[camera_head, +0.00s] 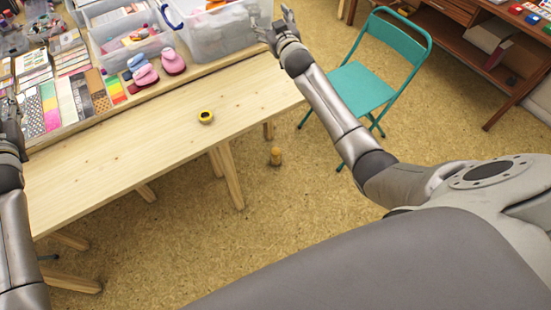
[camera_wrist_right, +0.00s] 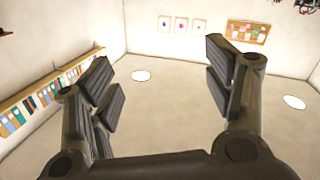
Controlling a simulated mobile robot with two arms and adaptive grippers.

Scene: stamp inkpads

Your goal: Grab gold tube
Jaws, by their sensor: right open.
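A small gold tube (camera_head: 275,156) stands upright on the floor, beside the wooden table's near right leg, in the head view. My right gripper (camera_head: 272,18) is raised near the table's far right end, well away from the tube, by a clear plastic bin. In the right wrist view my right gripper (camera_wrist_right: 160,70) is open and empty, with its fingers wide apart against the far walls. My left gripper (camera_head: 10,115) is at the left edge over the table, partly cut off, and its fingers are hard to make out.
The wooden table (camera_head: 150,150) has a mostly bare near half with a yellow tape roll (camera_head: 205,116). Clear bins (camera_head: 225,35), pink punches (camera_head: 172,62) and papers fill its far side. A teal folding chair (camera_head: 365,85) stands right of the table. Floor around the tube is clear.

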